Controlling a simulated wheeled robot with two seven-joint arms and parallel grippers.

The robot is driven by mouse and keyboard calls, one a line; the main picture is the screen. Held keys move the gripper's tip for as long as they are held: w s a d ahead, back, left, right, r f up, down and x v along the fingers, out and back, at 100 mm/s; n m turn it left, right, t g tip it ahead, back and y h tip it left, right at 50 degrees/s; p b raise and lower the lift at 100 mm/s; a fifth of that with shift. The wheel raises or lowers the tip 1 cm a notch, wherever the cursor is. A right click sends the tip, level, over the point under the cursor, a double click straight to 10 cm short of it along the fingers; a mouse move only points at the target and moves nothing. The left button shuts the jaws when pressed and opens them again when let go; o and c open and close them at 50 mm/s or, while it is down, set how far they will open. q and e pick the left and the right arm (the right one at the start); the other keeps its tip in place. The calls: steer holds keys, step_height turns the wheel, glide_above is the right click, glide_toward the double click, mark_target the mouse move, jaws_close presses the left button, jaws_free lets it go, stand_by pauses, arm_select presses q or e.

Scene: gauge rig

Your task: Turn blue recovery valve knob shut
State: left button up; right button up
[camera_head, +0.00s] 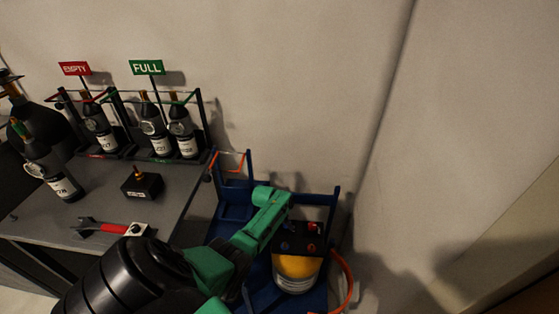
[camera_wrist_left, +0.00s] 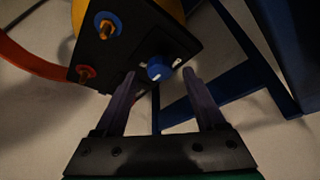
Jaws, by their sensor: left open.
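The blue valve knob (camera_wrist_left: 160,68) is on a black manifold panel (camera_wrist_left: 130,35), shown in the left wrist view. My left gripper (camera_wrist_left: 160,75) is open, with its two dark fingers pointing at the panel and the knob between their tips. A gap shows on both sides of the knob; I cannot tell how deep the tips reach. My right gripper is not in view.
A blue-ringed port (camera_wrist_left: 107,25) and a red fitting (camera_wrist_left: 85,73) are on the same panel. A blue frame (camera_head: 321,200) and red hose (camera_head: 349,280) surround the tank. The grey table (camera_head: 100,208) at left holds several bottles, a black box (camera_head: 142,186) and a red-handled tool (camera_head: 110,228).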

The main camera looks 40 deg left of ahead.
arm_select(q)
steer(key=p+v, duration=0.3)
steer(key=v, duration=0.3)
step_height(320, 180, up, 6)
steer(key=p, duration=0.1)
glide_above(281, 233)
steer(key=s, duration=0.3)
steer(key=shift+a+r, duration=0.2)
steer(key=shift+a, duration=0.15)
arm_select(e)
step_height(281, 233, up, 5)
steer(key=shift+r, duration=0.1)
arm_select(q)
steer(key=shift+s, duration=0.1)
